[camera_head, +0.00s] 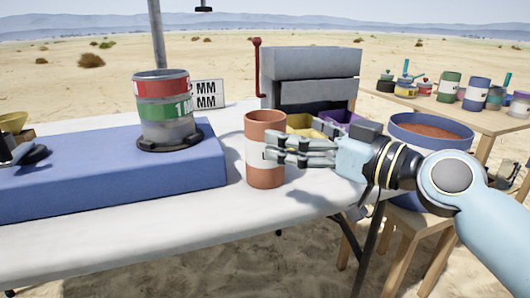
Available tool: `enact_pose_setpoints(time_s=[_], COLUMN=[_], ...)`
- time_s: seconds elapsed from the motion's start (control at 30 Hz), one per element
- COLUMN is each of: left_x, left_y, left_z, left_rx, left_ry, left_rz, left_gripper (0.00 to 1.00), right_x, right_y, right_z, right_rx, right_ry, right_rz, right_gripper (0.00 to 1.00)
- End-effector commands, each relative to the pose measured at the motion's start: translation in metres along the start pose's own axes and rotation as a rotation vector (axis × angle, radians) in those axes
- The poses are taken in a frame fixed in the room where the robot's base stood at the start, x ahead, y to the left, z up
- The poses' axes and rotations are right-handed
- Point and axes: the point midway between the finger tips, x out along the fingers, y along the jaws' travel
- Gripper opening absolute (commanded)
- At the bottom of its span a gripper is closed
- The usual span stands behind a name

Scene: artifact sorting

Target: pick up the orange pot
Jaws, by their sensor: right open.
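The orange pot (265,121) stands upright on the white table (190,232), near its right front edge. It is a cylinder with a pale label band around its middle, partly covered by my fingers. My right gripper (270,149) comes in from the right with its fingers pointing left, across the pot's label. The fingers are open and overlap the pot in the picture; I cannot tell whether they touch it or sit around it. My left gripper is not in view.
Left of the pot is a blue block (110,182) bearing a stacked red, green and grey sieve (165,105). Behind the pot are a grey box (310,75) and a yellow bin (302,122). A blue tub of reddish soil (430,130) stands right, before a wooden table (440,101) with several pots.

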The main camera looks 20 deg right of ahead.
Motion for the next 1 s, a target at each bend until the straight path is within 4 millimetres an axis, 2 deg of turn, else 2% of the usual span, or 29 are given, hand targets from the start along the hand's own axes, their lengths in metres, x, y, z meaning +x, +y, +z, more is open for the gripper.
enact_pose_setpoints(time_s=[0.07, 0.2, 0.43, 0.53, 0.83, 1.0], left_x=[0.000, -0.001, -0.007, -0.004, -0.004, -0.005], left_y=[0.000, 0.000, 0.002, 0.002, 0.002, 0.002], left_z=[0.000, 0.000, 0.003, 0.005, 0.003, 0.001], left_rx=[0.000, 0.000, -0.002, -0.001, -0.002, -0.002], left_ry=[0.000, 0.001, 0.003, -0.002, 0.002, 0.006], left_rz=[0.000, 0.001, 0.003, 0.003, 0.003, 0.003], left_gripper=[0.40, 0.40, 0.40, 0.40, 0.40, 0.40], right_x=[0.011, 0.021, 0.052, 0.065, 0.071, 0.071], right_y=[0.000, -0.001, -0.009, -0.009, -0.009, -0.009], right_z=[-0.001, -0.002, -0.020, -0.015, -0.015, -0.015], right_rx=[0.001, 0.001, 0.002, 0.002, -0.001, -0.001], right_ry=[0.003, 0.000, 0.004, -0.002, -0.003, -0.003], right_rz=[0.001, -0.001, -0.001, -0.001, -0.002, -0.002], right_gripper=[0.98, 0.98, 0.98, 0.98, 0.98, 0.77])
